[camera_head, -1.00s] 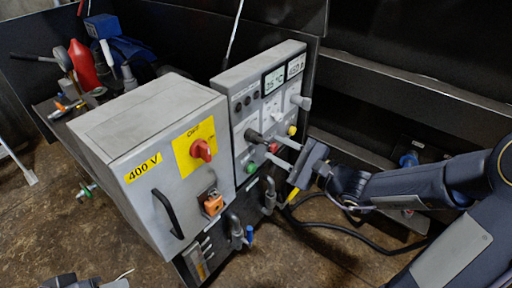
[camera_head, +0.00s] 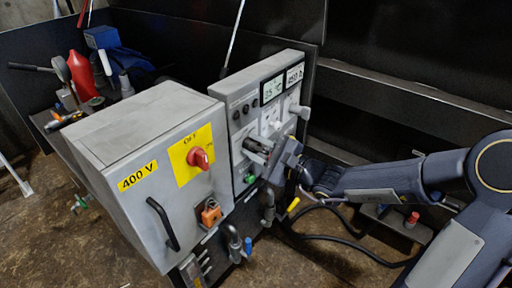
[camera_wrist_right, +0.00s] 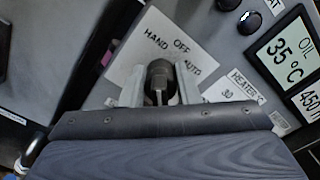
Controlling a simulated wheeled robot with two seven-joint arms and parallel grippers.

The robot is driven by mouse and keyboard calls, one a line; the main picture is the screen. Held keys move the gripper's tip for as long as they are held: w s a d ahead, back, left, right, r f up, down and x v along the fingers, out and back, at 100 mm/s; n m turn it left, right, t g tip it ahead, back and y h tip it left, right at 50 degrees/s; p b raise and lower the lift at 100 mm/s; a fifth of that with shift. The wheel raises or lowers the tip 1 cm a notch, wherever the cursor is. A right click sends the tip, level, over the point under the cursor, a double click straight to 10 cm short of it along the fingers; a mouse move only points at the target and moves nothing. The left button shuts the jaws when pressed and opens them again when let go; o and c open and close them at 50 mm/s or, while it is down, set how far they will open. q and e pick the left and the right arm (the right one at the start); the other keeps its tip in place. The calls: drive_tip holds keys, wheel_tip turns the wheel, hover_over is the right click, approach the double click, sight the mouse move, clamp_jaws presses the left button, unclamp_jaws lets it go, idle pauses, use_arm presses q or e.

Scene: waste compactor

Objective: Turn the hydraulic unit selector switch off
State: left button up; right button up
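The hydraulic unit selector switch (camera_wrist_right: 160,82) is a black rotary knob on a white plate (camera_wrist_right: 140,58) marked HAND, OFF and AUTO, seen in the right wrist view. My right gripper (camera_wrist_right: 161,86) has its two pale fingers spread on either side of the knob. The fingers look open, with the knob's narrow handle between them; contact is not clear. In the head view my right gripper (camera_head: 264,147) is at the front of the grey control panel (camera_head: 291,58) and hides most of the switch. My left gripper is not in view.
A grey 400 V cabinet (camera_head: 125,130) with a red rotary switch (camera_head: 198,158) stands left of the panel. A green button (camera_head: 250,179) sits below the gripper. Pipes and a black cable (camera_head: 340,239) run below. A cluttered bench is at the back left.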

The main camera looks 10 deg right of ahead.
drive_tip(key=m+p, duration=0.2)
drive_tip(key=m, duration=0.1)
drive_tip(key=m+p, duration=0.1)
drive_tip(key=p, duration=0.1)
drive_tip(key=shift+r+m, duration=0.25)
drive_tip(key=shift+m, duration=0.15)
drive_tip(key=shift+w+d+f+m+p, duration=0.1)
drive_tip(key=shift+m+p, duration=0.6)
drive_tip(key=shift+m, duration=0.2)
drive_tip(key=shift+d+f+m+p, duration=0.1)
drive_tip(key=shift+m+p, duration=0.6)
drive_tip(key=shift+m, duration=0.2)
drive_tip(key=o, duration=0.6)
